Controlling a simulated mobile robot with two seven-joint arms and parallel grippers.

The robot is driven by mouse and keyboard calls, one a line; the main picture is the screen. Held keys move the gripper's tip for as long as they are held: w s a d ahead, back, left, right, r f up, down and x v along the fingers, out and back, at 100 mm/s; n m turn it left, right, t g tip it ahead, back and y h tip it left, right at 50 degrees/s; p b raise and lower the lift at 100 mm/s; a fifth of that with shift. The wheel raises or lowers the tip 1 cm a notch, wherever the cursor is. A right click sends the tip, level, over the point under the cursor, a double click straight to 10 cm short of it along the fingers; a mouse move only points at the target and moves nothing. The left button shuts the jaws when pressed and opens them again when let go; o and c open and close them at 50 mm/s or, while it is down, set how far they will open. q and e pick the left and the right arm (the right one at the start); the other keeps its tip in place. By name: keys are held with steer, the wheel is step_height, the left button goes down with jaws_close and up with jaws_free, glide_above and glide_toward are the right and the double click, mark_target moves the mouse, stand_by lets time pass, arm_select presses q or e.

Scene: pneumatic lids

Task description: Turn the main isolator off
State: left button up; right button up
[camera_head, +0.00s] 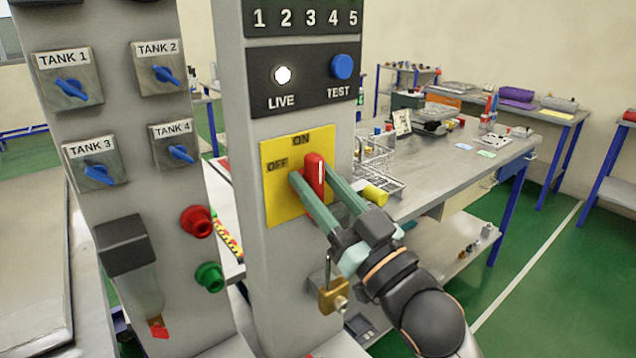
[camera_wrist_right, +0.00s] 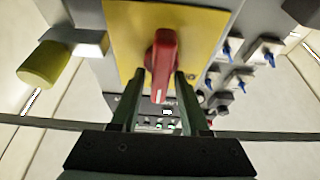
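The main isolator is a red handle (camera_head: 315,174) on a yellow plate (camera_head: 283,207) marked ON at the top and OFF at the left. The handle stands upright, toward ON. My right gripper (camera_head: 315,178) is open, with one finger on each side of the handle. In the right wrist view the red handle (camera_wrist_right: 161,62) sits between the fingertips (camera_wrist_right: 160,75), with small gaps beside it; I cannot tell whether either finger touches. The LIVE lamp (camera_head: 283,75) above is white and looks lit. My left gripper is not in view.
A brass padlock (camera_head: 332,297) hangs below the plate, close to my right wrist. A yellow cylinder (camera_head: 375,195) sticks out at the right of the column. A neighbouring panel holds blue tank knobs (camera_head: 72,89), a red button (camera_head: 197,221) and a green button (camera_head: 210,276). A workbench (camera_head: 460,165) stands behind.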

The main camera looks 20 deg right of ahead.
steer(key=shift+f, duration=0.1)
jaws_close()
steer(key=shift+w+f, duration=0.1)
steer(key=shift+n, duration=0.3)
steer(key=n+g+y+p, duration=0.1)
steer(key=n, duration=0.2)
steer(key=n+g+y+p, duration=0.1)
steer(key=n+p, duration=0.1)
steer(key=n, duration=0.1)
steer(key=shift+a+y, duration=0.15)
steer(key=shift+y, duration=0.25)
steer(key=n+g+y+p, duration=0.1)
steer(key=n+p, duration=0.1)
steer(key=n, duration=0.1)
steer(key=n+g+p, duration=0.1)
steer(key=n, duration=0.3)
steer(key=shift+a+f+g+y+p, duration=0.1)
steer(key=shift+f+g+y+p, duration=0.05)
steer(key=shift+g+y+p, duration=0.25)
steer(key=n+g, duration=0.1)
steer(key=n, duration=0.2)
steer(key=shift+f+n+p, duration=0.1)
steer(key=shift+n+p, duration=0.2)
steer(key=n+g, duration=0.2)
steer(key=n, duration=0.3)
